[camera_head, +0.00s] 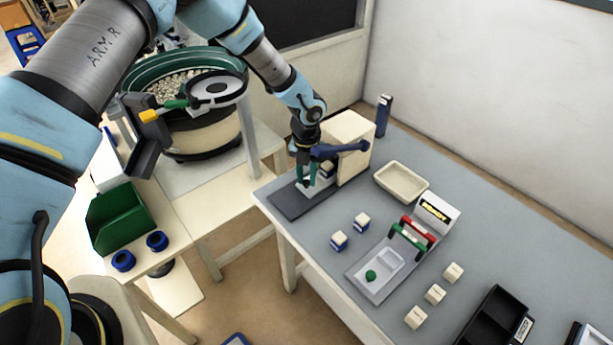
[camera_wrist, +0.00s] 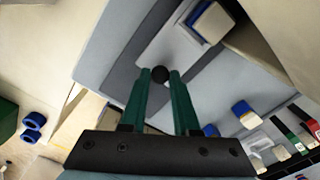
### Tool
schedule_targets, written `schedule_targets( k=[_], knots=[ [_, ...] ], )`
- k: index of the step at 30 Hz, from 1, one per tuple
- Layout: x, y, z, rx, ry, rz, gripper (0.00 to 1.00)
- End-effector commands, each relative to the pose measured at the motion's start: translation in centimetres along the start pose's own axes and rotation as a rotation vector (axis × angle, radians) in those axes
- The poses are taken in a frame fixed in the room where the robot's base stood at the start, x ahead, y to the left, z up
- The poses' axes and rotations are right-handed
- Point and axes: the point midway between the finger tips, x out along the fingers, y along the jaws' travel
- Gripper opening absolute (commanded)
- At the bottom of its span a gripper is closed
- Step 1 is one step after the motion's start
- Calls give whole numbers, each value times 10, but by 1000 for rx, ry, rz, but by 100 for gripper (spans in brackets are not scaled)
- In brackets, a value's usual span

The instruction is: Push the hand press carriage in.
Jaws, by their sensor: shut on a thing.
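The hand press (camera_head: 347,135) is a cream block with a dark blue lever (camera_head: 345,148), standing on a dark grey base plate (camera_head: 288,205) at the table's near left corner. Its carriage, a light grey plate (camera_wrist: 165,42), lies on the base plate in front of the press body. A white-and-blue block (camera_wrist: 211,20) sits on the carriage, close to the press opening. My gripper (camera_head: 308,181) points down at the carriage's front end. In the wrist view its green fingers (camera_wrist: 160,78) are shut on the carriage's black knob (camera_wrist: 160,73).
A cream tray (camera_head: 401,182) and a grey fixture with green and red clips (camera_head: 410,237) stand right of the press. Two white-and-blue blocks (camera_head: 350,231) lie in front. A dark blue upright object (camera_head: 383,115) stands behind. The bowl feeder (camera_head: 190,100) is at left.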

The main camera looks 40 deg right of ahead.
Motion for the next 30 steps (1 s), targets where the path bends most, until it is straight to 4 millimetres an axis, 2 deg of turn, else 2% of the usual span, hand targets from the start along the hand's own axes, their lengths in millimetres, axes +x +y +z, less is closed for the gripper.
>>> schedule_targets(
  k=[14,22,30],
  knots=[
    [0,0,1,-1,-1,0,0],
    [2,-16,26,-1,-4,0,0],
    [-1,-20,31,-1,-5,-2,0]
  ],
)
